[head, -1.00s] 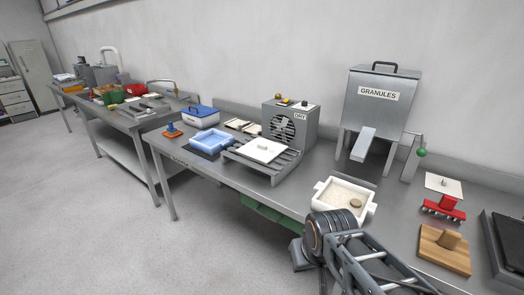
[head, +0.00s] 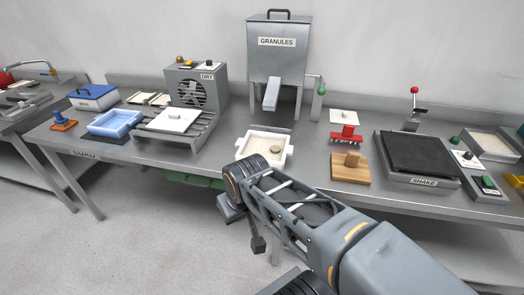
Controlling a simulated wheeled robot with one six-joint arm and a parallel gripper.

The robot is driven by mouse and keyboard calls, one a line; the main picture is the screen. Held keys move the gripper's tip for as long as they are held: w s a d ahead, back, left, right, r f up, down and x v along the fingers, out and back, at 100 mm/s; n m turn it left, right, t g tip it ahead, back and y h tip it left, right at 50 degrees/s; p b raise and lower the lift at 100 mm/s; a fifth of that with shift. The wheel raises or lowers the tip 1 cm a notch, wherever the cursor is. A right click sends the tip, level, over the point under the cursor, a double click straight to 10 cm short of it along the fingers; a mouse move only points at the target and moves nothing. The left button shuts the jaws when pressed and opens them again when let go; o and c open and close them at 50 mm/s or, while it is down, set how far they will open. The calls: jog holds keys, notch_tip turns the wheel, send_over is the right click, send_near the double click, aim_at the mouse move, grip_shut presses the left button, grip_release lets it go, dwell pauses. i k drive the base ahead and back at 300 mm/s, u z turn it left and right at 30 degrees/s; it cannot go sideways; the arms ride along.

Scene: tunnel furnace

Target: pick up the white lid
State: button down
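A white square lid with a small knob (head: 176,119) lies on the slatted grey rack in front of the dryer, left of centre in the head view. A second, smaller white square plate with a knob (head: 345,116) sits at the back, right of centre, just behind a red tool. The open white box (head: 243,149) holds pale granules and a small round tan piece. My arm reaches in from the lower right, in front of the table. A small dark part at its end (head: 258,244), perhaps my gripper, hangs below the table edge, apart from both lids. Its fingers cannot be made out.
The dryer (head: 184,88) stands behind the rack, and the granules hopper (head: 277,52) behind the white box. A blue tray (head: 115,123) lies left of the rack. A wooden block (head: 349,174) and the shaker (head: 424,182) are on the right. Floor on the left is clear.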

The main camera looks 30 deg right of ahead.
aim_at(175, 120)
jog(key=z, duration=0.05)
jog(key=k, duration=0.55)
jog(key=u, duration=0.65)
jog(key=i, duration=0.65)
jog(key=u, duration=0.45)
jog(key=i, duration=0.9)
jog(key=z, duration=0.8)
jog(key=i, duration=0.9)
jog(key=z, duration=0.75)
